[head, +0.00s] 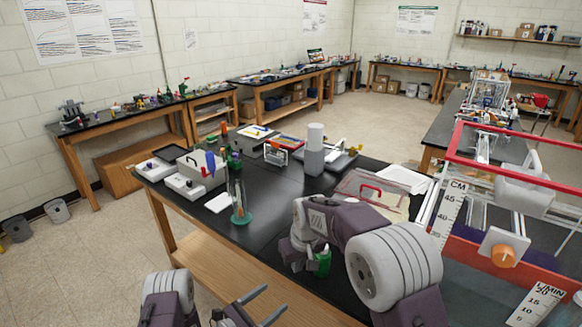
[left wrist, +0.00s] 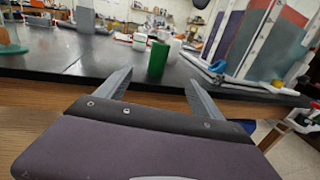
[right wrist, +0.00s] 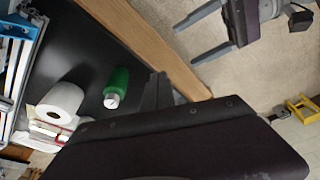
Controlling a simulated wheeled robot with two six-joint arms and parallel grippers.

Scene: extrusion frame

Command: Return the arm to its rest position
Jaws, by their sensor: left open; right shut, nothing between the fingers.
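My left gripper (head: 276,301) is low in the head view, in front of the black bench's near edge. Its two grey fingers are apart and empty, as the left wrist view (left wrist: 152,92) shows.
The black bench (head: 275,205) carries a glass cylinder with a green base (head: 239,212), white boxes and a tall white cylinder (head: 315,150). A red-edged clear apparatus (head: 505,160) stands at the right, close to my right arm. Open floor (head: 75,270) lies left of the bench.

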